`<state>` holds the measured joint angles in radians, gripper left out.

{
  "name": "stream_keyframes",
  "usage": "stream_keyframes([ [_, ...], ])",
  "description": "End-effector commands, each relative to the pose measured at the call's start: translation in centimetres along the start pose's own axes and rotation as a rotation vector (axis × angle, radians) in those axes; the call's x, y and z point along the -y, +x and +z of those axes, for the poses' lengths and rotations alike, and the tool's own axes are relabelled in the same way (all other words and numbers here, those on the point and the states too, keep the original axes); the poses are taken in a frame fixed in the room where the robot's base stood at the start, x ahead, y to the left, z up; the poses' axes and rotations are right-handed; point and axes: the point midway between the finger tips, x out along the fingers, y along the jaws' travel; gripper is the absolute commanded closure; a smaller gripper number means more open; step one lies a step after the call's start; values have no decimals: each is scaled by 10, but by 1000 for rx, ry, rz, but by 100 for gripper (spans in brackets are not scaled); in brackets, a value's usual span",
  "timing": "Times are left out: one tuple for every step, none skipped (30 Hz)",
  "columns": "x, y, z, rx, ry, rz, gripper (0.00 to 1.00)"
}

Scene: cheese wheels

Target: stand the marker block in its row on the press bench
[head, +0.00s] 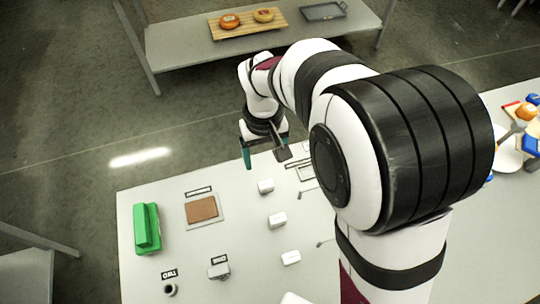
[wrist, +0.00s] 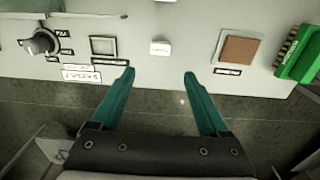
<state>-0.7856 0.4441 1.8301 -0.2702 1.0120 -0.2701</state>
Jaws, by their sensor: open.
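Small white blocks stand in a spaced line on the pale press bench (head: 240,245): a far block (head: 265,186), a middle block (head: 278,220) and a near block (head: 291,257). A grey-white block (head: 218,270) lies to their left beside a small label. I cannot tell which one is the marker block. My gripper (head: 265,152) is open and empty above the bench's far edge. In the wrist view its teal fingers (wrist: 158,74) are spread apart, with one white block (wrist: 160,47) beyond the gap, not between them.
A brown pad (head: 201,209) and a green ridged object (head: 146,228) sit on the bench's left. A dark ring (head: 170,290) is by a "TWO" label. A knob (wrist: 42,42) and a square frame (wrist: 104,46) show in the wrist view. A shelf (head: 185,45) stands behind.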

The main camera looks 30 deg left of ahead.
Motion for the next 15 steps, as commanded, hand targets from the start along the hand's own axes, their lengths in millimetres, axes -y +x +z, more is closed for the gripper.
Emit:
stream_keyframes([
  [0,-2,0,0,0,0,21],
  [0,-3,0,0,0,0,21],
  [0,-4,0,0,0,0,21],
  [-2,-5,1,0,7,0,21],
  [-6,-8,4,-1,25,-2,21],
  [-17,-17,14,-2,75,-7,21],
  [-29,-26,25,-2,136,-13,21],
  [-44,-38,41,-3,215,-20,21],
  [-62,-54,70,-3,341,-34,21],
  [-75,-64,94,-2,443,-45,21],
  [-84,-73,119,0,547,-58,21],
  [-90,-82,152,0,684,-76,21],
  [-92,-87,176,0,783,-90,21],
  [-92,-90,197,-1,876,-104,21],
  [-88,-91,221,-2,987,-122,21],
])
